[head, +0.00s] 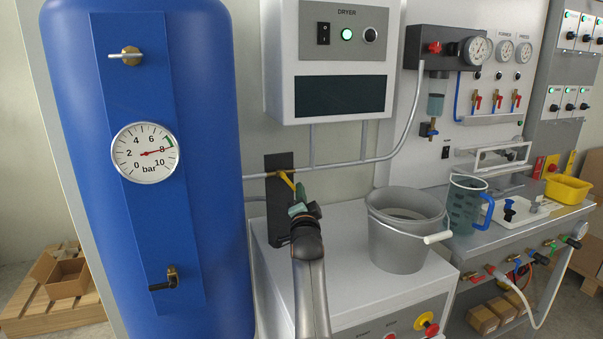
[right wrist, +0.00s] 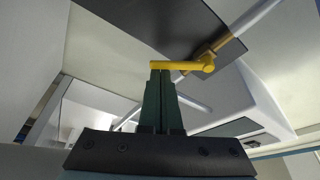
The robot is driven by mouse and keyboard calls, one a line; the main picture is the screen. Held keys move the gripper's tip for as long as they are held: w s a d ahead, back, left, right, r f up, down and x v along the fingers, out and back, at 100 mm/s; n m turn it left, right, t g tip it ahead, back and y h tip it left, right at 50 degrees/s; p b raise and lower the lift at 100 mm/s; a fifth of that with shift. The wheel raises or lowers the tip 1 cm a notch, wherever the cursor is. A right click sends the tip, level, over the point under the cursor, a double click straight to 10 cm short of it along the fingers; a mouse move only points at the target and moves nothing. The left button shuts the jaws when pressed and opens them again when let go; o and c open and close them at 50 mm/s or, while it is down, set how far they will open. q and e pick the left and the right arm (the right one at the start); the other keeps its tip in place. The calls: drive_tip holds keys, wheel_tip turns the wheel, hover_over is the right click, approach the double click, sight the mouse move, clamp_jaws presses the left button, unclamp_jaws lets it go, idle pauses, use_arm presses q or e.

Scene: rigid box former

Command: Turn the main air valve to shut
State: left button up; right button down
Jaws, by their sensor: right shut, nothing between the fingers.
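The main air valve has a yellow lever (head: 286,180) on the grey pipe, in front of a black plate (head: 279,162). In the right wrist view the yellow lever (right wrist: 180,65) lies across the picture, at an angle to the pipe, with its pivot at the right end. My right gripper (head: 299,200) is just below the lever, with its green fingers together and nothing between them. In the right wrist view the fingertips (right wrist: 161,72) meet the lever's free left end; I cannot tell whether they touch. My left gripper is not in view.
The dryer box (head: 335,97) hangs above the pipe. A grey bucket (head: 405,240) stands on the white cabinet right of my arm. A bench with a blue-handled jug (head: 462,205) is further right.

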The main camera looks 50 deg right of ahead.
use_arm(q)
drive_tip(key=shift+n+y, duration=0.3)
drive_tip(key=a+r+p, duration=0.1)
drive_tip(key=p, duration=0.1)
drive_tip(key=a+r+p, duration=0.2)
drive_tip(key=p, duration=0.1)
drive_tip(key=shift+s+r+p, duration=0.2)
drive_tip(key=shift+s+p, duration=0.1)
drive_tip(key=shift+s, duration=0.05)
use_arm(e)
drive_tip(key=m, duration=0.2)
drive_tip(key=w+a+f+m+g, duration=0.1)
drive_tip(key=m, duration=0.1)
drive_tip(key=a+m+y, duration=0.1)
drive_tip(key=m, duration=0.1)
drive_tip(key=shift+w+a+f+m+g, duration=0.2)
drive_tip(key=shift+m+g, duration=0.1)
drive_tip(key=shift+g, duration=0.1)
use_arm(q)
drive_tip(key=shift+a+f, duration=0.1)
use_arm(e)
drive_tip(key=shift+d, duration=0.1)
